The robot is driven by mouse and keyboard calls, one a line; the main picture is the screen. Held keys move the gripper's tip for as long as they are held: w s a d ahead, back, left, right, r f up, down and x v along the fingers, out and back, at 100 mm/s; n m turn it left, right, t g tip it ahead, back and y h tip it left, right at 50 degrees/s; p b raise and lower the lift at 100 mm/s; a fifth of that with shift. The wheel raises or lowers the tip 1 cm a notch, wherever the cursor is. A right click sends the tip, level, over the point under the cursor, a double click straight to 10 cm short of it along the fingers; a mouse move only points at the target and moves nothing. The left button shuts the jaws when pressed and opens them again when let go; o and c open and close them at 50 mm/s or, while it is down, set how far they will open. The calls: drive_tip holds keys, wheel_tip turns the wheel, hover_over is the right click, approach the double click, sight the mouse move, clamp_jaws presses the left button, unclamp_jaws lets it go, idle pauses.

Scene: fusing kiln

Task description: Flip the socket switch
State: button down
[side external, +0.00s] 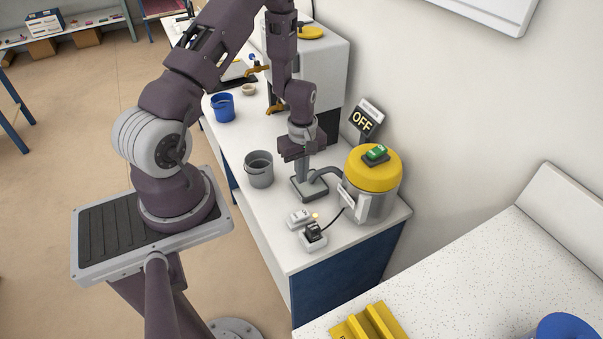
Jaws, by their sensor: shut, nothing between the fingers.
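The white socket (312,242) lies on the bench near its front corner, with a dark plug in it. A small white piece (299,217) sits at its upper left, and a small orange glow shows at its upper right. The switch and its position are too small to tell. A dark cable runs from the plug to the yellow-lidded grey kiln (371,204). A sign behind the kiln reads OFF (366,121). My gripper (303,176) is shut and empty, pointing down behind the socket, above or in front of a grey base; its fingertips are hard to separate from it.
The grey base (314,192) has a dark curved pipe toward the kiln. A grey bucket (259,170) stands left of my gripper, and a blue bucket (223,108) stands farther back. A green object (376,152) sits on the kiln lid. A speckled worktop (480,270) is at right.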

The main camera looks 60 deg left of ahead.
sight(296, 215)
drive_tip(key=f, duration=0.4)
drive_tip(key=s+f, duration=0.1)
drive_tip(key=f, duration=0.4)
drive_tip(key=s+f, duration=0.1)
drive_tip(key=f, duration=0.4)
idle(0.4)
drive_tip(key=shift+f, duration=0.2)
